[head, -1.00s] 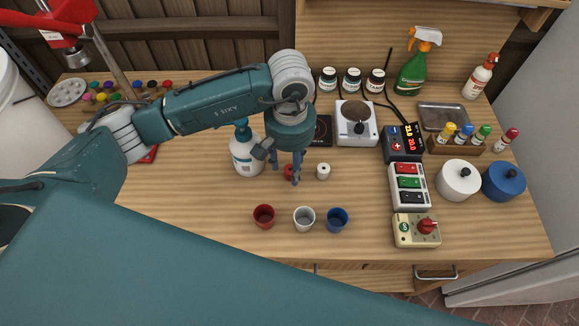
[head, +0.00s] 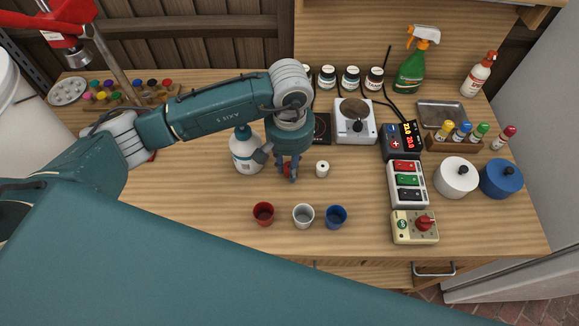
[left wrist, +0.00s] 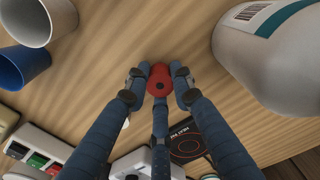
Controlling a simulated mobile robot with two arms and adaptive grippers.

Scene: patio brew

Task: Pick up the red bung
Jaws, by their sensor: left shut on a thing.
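The red bung (left wrist: 159,78) shows between my left gripper's fingertips in the left wrist view. My left gripper (left wrist: 160,84) is shut on it. In the head view the left gripper (head: 289,172) points down at the bench, and only a bit of the red bung (head: 286,170) shows between the fingers. Whether the bung still touches the bench is hard to tell. My right gripper is in neither view.
A white spray bottle (head: 247,152) stands close left of the gripper, and a white bung (head: 322,169) close right. Red (head: 264,214), white (head: 303,216) and blue (head: 337,217) cups stand in front. A hotplate (head: 369,128) is behind right.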

